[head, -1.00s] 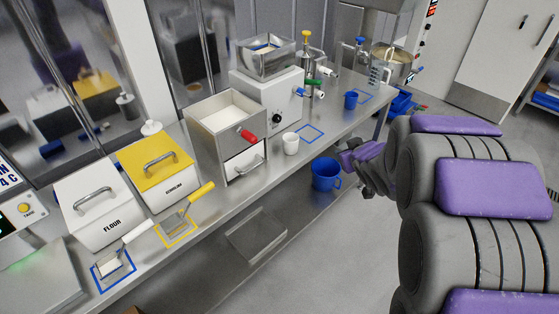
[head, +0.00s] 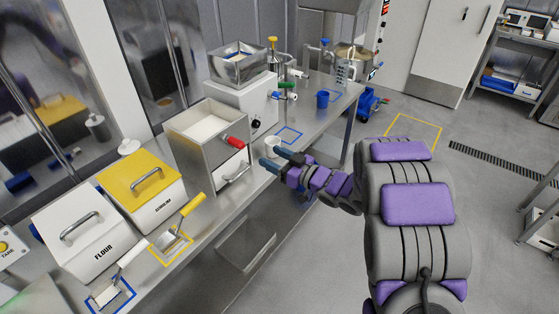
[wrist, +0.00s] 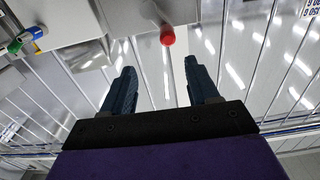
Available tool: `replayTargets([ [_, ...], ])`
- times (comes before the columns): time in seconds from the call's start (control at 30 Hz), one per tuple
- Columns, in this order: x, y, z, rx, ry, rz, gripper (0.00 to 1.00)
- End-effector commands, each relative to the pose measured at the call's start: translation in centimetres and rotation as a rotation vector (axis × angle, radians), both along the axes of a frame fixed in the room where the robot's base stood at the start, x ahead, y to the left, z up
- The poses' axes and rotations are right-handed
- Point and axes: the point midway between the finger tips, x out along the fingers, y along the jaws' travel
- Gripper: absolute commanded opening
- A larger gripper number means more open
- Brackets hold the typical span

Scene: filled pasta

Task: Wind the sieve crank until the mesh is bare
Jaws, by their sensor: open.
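The sieve is a steel box (head: 182,138) on the bench with a pale powder layer (head: 205,129) inside its open top, so the mesh is covered. Its red crank knob (head: 235,142) sticks out at the front right; in the wrist view the red knob (wrist: 167,36) is beyond and between my fingertips. My gripper (head: 271,156) is open and empty, in front and to the right of the knob, not touching it. The sieve's lower front has a drawer with a handle (head: 237,174).
A white cup (head: 272,144) stands close behind my fingers. Right of the sieve is a machine with a steel hopper (head: 238,65). Left are a yellow-lidded bin (head: 140,172) and a flour bin (head: 78,225), with scoops in front. Floor on the right is mostly clear.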

Motion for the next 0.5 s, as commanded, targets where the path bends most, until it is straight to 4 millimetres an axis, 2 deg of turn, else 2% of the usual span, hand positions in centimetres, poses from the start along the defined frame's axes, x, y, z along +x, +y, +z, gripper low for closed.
replayTargets([
  [0.1, 0.7, 1.9, -0.2, -0.007, 0.002, 0.004, 0.6],
  [0.2, 1.4, 2.9, -0.1, -0.008, 0.0, 0.004, 0.6],
  [0.5, 3.4, 4.0, 0.0, 0.002, 0.001, 0.001, 0.6],
])
